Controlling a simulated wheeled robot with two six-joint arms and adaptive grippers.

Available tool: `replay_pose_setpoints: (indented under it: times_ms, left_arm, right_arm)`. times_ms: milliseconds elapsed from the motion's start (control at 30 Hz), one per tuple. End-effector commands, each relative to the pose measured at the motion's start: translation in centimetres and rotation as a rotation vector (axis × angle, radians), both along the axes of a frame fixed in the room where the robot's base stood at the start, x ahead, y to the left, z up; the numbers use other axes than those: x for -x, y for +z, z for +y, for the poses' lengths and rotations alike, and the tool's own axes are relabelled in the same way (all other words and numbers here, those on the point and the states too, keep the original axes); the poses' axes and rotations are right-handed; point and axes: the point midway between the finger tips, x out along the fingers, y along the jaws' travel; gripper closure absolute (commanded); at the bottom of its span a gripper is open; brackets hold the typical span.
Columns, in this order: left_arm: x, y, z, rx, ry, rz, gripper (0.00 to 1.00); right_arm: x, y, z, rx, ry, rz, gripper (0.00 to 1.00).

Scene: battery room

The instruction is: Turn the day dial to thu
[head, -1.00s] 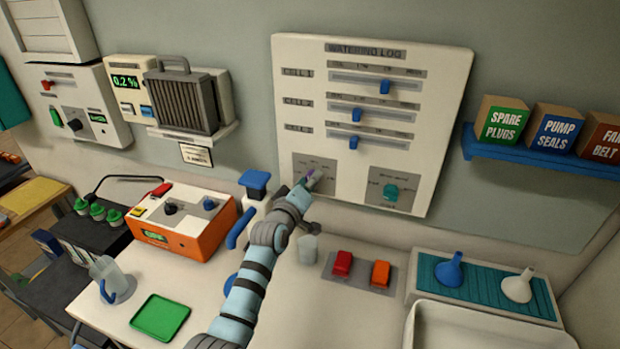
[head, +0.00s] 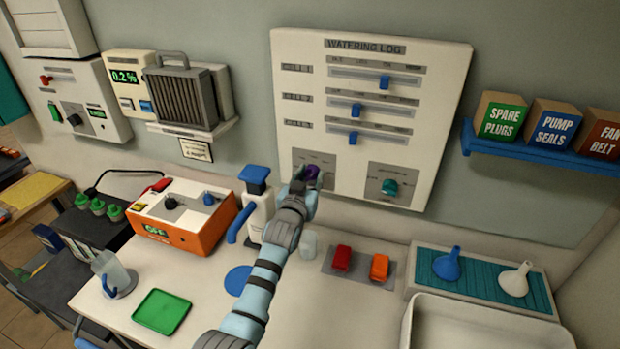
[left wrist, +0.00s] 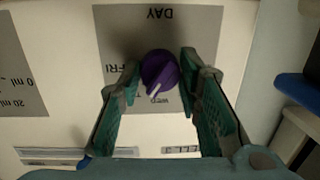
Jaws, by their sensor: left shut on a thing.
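The purple day dial (head: 312,172) sits on a grey plate at the lower left of the white Watering Log board (head: 440,120). In the left wrist view the dial (left wrist: 160,70) shows upside down under the word DAY. Its white pointer mark is toward the WED label, with FRI to the left in that view; THU cannot be read. My left gripper (head: 302,180) is at the dial; in the left wrist view its two green-padded fingers (left wrist: 160,62) are on either side of the dial, shut on it. My right gripper is not in view.
A teal dial (head: 390,187) is on the board's lower right, with blue sliders above. A white bottle with a blue top (head: 258,212) stands close left of my arm. Red (head: 342,258) and orange (head: 379,267) blocks lie on the counter at right.

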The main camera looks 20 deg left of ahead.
Motion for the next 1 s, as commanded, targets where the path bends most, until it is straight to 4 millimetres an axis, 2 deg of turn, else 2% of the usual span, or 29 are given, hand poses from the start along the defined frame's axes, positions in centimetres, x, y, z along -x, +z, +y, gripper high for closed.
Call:
replay_pose_setpoints:
  times_ms: [400,900,933,1000]
  left_arm:
    - [-0.05,0.21,-0.04,-0.185,0.000,-0.018,0.96]
    - [-0.06,0.27,-0.03,-0.206,0.000,-0.021,0.96]
    - [-0.06,0.27,-0.03,-0.205,0.000,-0.021,0.67]
    - [-0.05,0.25,-0.03,-0.205,0.001,-0.020,0.56]
  right_arm:
    - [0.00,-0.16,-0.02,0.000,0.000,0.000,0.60]
    - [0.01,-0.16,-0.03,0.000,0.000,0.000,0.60]
    - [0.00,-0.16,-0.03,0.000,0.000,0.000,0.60]
    - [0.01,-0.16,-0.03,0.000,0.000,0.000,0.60]
